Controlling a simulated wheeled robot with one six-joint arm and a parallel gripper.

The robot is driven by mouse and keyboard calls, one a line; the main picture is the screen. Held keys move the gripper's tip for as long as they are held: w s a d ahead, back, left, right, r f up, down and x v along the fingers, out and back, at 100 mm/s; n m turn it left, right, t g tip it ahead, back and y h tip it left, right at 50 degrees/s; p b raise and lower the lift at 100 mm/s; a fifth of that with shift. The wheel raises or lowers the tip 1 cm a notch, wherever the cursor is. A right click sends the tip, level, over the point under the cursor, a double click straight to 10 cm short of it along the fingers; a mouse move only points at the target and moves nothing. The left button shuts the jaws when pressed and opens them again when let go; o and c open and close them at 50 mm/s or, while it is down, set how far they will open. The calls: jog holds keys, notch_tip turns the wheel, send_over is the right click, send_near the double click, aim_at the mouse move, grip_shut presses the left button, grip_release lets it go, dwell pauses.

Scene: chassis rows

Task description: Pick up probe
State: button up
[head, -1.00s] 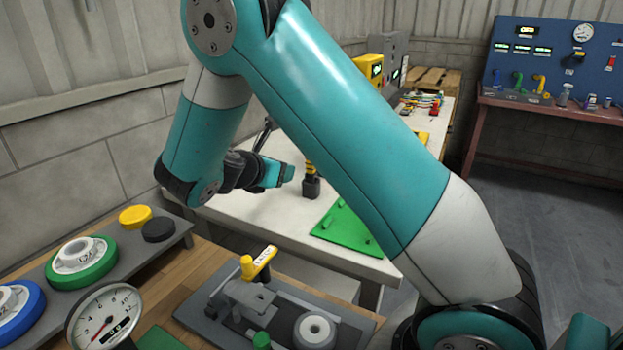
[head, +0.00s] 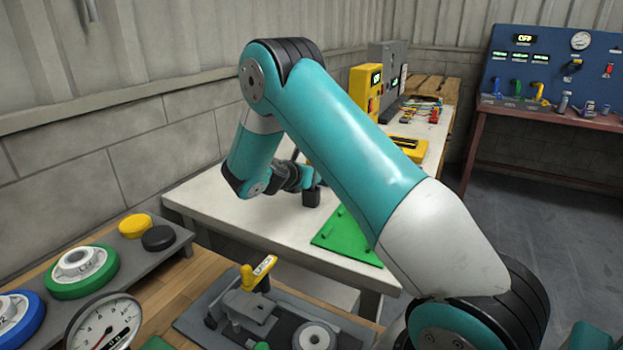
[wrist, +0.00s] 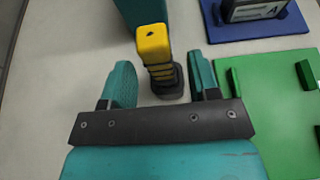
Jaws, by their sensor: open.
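The probe (wrist: 154,48) is yellow with dark bands near its lower end. In the wrist view it stands upright in a small black holder (wrist: 168,82) on the white bench. My gripper (wrist: 160,66) is open, with one teal finger on each side of the probe and a gap on both sides. In the head view, my gripper (head: 302,177) is at the black holder (head: 311,196), and my arm hides most of the probe.
A green board (wrist: 265,100) with raised pegs lies right of the holder. A blue mat (wrist: 262,24) with a dark device is beyond it. A teal block (wrist: 142,12) stands just behind the probe. The white bench (head: 270,225) is bare in front.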

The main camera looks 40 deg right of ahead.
jog(key=shift+x, duration=1.35)
jog(key=shift+r, duration=0.1)
jog(key=c, duration=1)
jog(key=shift+r, duration=0.1)
